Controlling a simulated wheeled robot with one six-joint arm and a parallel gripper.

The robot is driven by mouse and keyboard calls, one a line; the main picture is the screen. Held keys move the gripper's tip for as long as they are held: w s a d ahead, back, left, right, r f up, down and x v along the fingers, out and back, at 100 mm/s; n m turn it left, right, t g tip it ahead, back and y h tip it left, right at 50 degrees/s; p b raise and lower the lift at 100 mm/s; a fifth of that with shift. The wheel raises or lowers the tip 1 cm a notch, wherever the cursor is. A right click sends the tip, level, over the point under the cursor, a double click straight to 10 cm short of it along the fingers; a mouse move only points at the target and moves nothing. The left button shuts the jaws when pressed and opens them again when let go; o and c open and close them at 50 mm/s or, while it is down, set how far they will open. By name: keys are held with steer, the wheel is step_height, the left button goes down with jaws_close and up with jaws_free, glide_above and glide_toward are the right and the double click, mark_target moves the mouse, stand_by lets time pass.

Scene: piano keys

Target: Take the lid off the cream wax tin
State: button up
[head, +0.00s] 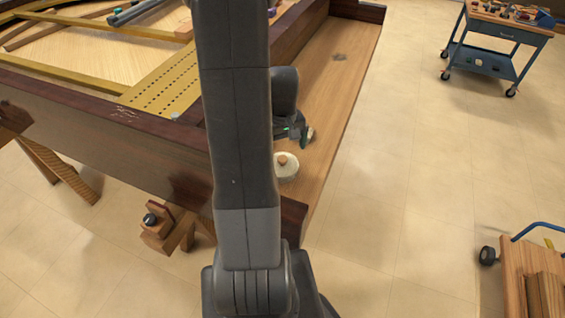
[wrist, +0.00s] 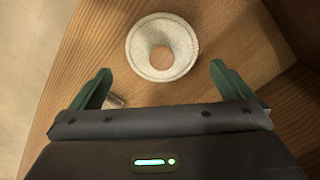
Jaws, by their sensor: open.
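The cream wax tin (head: 287,174) stands upright on the wooden ledge of the piano, close to its near end. Its round pale lid (wrist: 142,52) with a light brown knob (wrist: 161,58) is on top, seen from above in the wrist view. In the head view the knob (head: 283,160) shows on the tin's top. My gripper (wrist: 161,84) is open, with its two green fingers apart and nothing between them. The tin lies ahead of the fingertips in the wrist view, not touching them. In the head view my gripper (head: 303,136) is just behind the tin, partly hidden by my arm.
The piano's dark rim (head: 110,128) is at left. A blue tool cart (head: 495,45) and a wooden trolley (head: 530,270) stand on the floor.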

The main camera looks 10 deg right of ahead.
mark_target(282, 158)
steer(key=shift+s+a+f, duration=0.1)
steer(key=shift+f, duration=1.1)
steer(key=shift+s+f, duration=0.1)
steer(key=shift+f, duration=1.05)
steer(key=c, duration=0.7)
steer(key=shift+r, duration=0.15)
